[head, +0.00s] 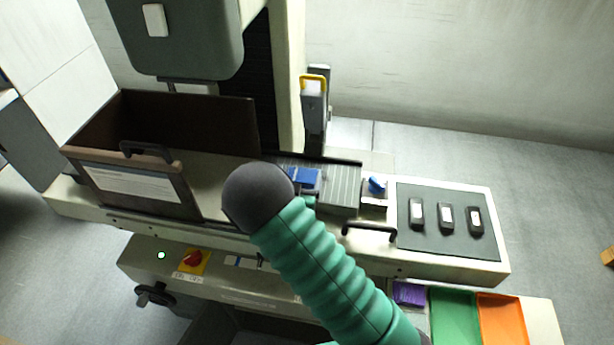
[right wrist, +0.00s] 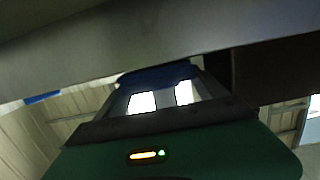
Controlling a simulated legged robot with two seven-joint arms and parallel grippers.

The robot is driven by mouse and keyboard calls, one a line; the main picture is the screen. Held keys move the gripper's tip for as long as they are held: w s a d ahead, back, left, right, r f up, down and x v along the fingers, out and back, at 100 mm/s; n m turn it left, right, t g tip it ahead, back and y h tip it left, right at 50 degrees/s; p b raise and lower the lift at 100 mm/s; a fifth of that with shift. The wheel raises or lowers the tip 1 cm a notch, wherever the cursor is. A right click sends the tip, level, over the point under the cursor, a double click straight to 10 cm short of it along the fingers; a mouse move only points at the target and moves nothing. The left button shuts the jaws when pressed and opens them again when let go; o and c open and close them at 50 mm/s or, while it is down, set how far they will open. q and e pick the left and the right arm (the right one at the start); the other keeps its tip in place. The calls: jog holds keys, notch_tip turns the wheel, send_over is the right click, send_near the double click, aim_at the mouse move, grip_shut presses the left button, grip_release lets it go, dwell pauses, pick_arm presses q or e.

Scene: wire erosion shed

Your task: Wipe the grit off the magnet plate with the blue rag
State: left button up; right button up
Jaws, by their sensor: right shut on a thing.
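The magnet plate (head: 343,190) is a grey, finely striped plate on the machine bed, right of the column. The blue rag (head: 303,177) lies over its left part, seen just beyond my right arm. My right gripper (head: 309,189) is mostly hidden behind my green-sleeved arm in the head view. In the right wrist view, its two pale fingers meet the blue rag (right wrist: 158,75), and it is shut on the rag. The rag seems to be at the plate's surface; contact is hard to tell. I cannot make out grit. My left gripper is not in view.
An open dark bin with a handle (head: 135,183) stands left of the plate. A black handle (head: 369,232) is in front. Purple, green and orange trays lie lower right.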

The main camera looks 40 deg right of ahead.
aim_at(310, 171)
jog(key=shift+w+a, duration=2.1)
jog(key=shift+w, duration=0.3)
jog(key=shift+w+d, duration=0.45)
jog(key=shift+d, duration=0.1)
jog(key=shift+w+d, duration=0.4)
jog(key=shift+d, duration=0.05)
jog(key=shift+s+d+b, duration=0.2)
jog(key=shift+s+d, duration=0.55)
jog(key=shift+s, duration=0.25)
jog(key=shift+s+d+b, duration=0.2)
jog(key=shift+s+d, duration=0.5)
jog(key=shift+s, duration=0.25)
jog(key=shift+s+d, duration=1.25)
jog(key=shift+s+d+r, duration=0.1)
jog(key=shift+s+d, duration=0.75)
jog(key=shift+s, duration=0.2)
jog(key=shift+s+d+b, duration=0.5)
jog(key=shift+s+d, duration=0.35)
jog(key=shift+s, duration=0.1)
jog(key=shift+s+d, duration=0.3)
jog(key=shift+s, duration=0.1)
jog(key=shift+w+a, duration=0.9)
jog(key=shift+w, duration=0.15)
jog(key=shift+w+a, duration=1.6)
jog(key=shift+w, duration=0.3)
jog(key=shift+w+a+f, duration=0.2)
jog(key=shift+w+a, duration=2.1)
jog(key=shift+w, duration=0.2)
